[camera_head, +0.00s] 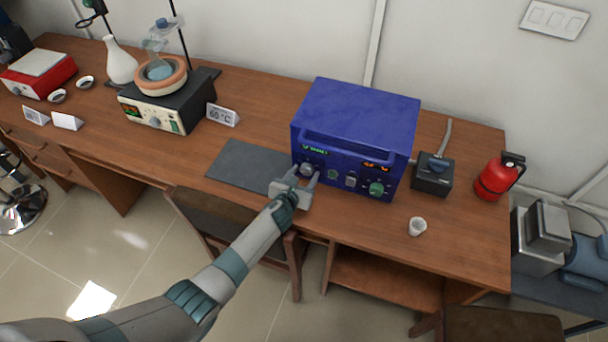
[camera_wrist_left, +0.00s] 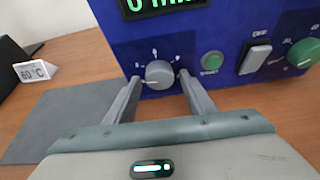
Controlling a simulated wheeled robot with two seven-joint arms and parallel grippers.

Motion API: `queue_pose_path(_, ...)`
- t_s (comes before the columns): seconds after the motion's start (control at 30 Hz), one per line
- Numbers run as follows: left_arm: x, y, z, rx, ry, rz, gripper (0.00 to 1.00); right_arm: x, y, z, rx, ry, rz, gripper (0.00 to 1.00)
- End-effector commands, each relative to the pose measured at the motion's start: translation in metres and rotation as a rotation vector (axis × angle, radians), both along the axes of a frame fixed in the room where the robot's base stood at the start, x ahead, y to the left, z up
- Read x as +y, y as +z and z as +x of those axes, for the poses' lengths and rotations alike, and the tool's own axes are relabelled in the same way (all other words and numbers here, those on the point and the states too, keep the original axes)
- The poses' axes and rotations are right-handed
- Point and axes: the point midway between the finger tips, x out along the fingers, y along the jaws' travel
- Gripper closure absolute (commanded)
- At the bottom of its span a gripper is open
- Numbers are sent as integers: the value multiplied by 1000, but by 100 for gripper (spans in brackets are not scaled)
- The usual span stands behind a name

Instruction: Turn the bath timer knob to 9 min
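The blue bath box (camera_head: 352,137) stands on the wooden bench with its control panel facing me. Its grey round timer knob (camera_wrist_left: 159,73) sits at the left of the panel, under a green display (camera_wrist_left: 160,5) that is cut off at the top of the left wrist view. My left gripper (camera_head: 304,175) is in front of this knob. In the left wrist view its two fingers (camera_wrist_left: 160,82) stand apart, one on each side of the knob; I cannot tell whether they touch it. My right gripper is not in view.
A green start button (camera_wrist_left: 212,62), a grey switch (camera_wrist_left: 255,58) and a green knob (camera_head: 376,189) are right of the timer knob. A dark mat (camera_head: 240,165) lies left. A small white cup (camera_head: 417,226) and fire extinguisher (camera_head: 495,177) stand right.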

Motion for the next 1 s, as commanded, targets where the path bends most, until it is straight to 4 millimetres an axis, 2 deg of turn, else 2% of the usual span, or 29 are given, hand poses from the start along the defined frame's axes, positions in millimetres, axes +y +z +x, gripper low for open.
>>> queue_pose_path(0.03, 0, 0, 0, 0, 0, 0, 64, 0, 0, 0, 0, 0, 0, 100)
queue_pose_path(0.13, 0, 0, 0, 0, 0, 0, 88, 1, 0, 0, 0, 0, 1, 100)
queue_pose_path(0.57, 0, -1, 0, -17, 0, 50, 89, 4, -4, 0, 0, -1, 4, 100)
queue_pose_path(1.0, -2, -1, 0, -104, -2, 316, 89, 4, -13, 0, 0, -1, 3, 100)
